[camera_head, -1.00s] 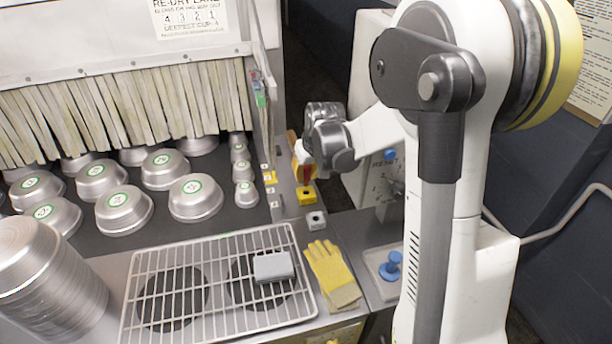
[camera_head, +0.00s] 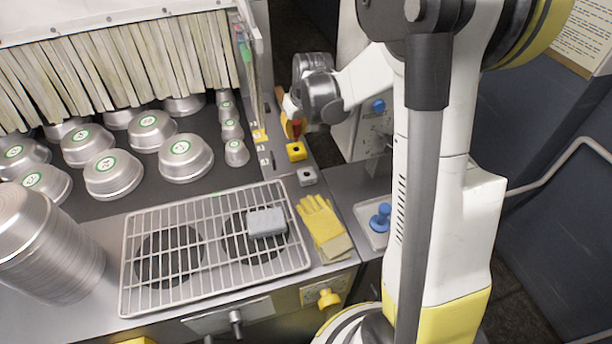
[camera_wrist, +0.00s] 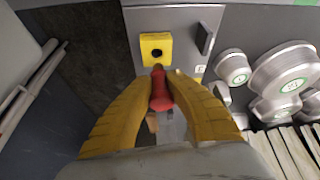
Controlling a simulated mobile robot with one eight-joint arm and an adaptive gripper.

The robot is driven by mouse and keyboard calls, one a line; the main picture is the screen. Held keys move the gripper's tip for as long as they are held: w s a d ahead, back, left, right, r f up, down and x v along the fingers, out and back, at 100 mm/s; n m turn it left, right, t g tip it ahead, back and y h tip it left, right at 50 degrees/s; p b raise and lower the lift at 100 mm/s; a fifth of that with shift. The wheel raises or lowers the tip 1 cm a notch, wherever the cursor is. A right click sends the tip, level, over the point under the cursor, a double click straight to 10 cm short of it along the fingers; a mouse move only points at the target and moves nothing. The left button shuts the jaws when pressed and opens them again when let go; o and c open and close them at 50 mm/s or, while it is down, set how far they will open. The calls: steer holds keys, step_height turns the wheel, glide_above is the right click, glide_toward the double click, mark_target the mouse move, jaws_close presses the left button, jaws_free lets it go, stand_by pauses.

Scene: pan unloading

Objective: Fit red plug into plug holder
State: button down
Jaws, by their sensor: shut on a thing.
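The red plug (camera_wrist: 160,92) is between the yellow fingers of my gripper (camera_wrist: 160,80) in the wrist view. My gripper is shut on it. A yellow block with a dark round hole (camera_wrist: 145,42) lies just beyond the plug's tip, and the tip appears close to its near edge. Whether they touch cannot be told. In the head view the yellow block (camera_head: 297,151) sits on the narrow grey panel, with my gripper (camera_head: 292,122) behind it and partly hidden by my wrist. A grey block with a hole (camera_head: 307,176) stands in front of the yellow one.
Metal pans (camera_head: 113,178) stand on the dark belt to the left. A wire rack (camera_head: 140,285) and yellow gloves (camera_head: 322,222) lie in front. A blue-knobbed object (camera_head: 381,217) sits on a tray at right. A dark upright handle (camera_wrist: 206,37) stands beside the yellow block.

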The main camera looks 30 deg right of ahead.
step_height(320, 180, up, 3)
steer(key=p, duration=0.3)
glide_above(305, 173)
steer(key=s, duration=0.1)
steer(key=shift+s+f+b, duration=0.15)
steer(key=shift+f+b, duration=1.5)
steer(key=shift+f, duration=0.75)
steer(key=shift+f+b, duration=1.5)
steer(key=shift+f, duration=0.15)
steer(key=c, duration=1.4)
jaws_free()
steer(key=shift+r, duration=0.1)
